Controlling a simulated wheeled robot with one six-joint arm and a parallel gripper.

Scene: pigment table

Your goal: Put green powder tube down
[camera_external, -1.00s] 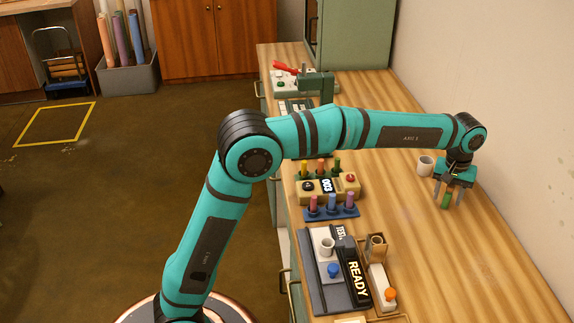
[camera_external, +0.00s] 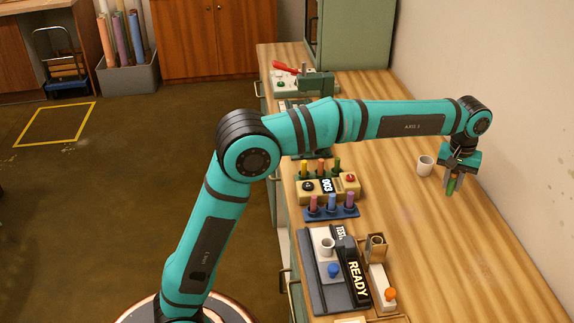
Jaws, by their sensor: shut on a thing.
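My gripper (camera_external: 453,184) points down over the right part of the wooden table (camera_external: 420,230), near the wall. It is shut on the green powder tube (camera_external: 450,187), which hangs upright below the jaws. A white cup (camera_external: 425,166) stands just left of my gripper.
A blue rack (camera_external: 331,213) with coloured tubes and a cream device (camera_external: 336,190) marked 003 with several tubes stand left of centre. A dark READY panel (camera_external: 353,273) lies in front. A green cabinet (camera_external: 350,35) stands at the back. The table right of the racks is clear.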

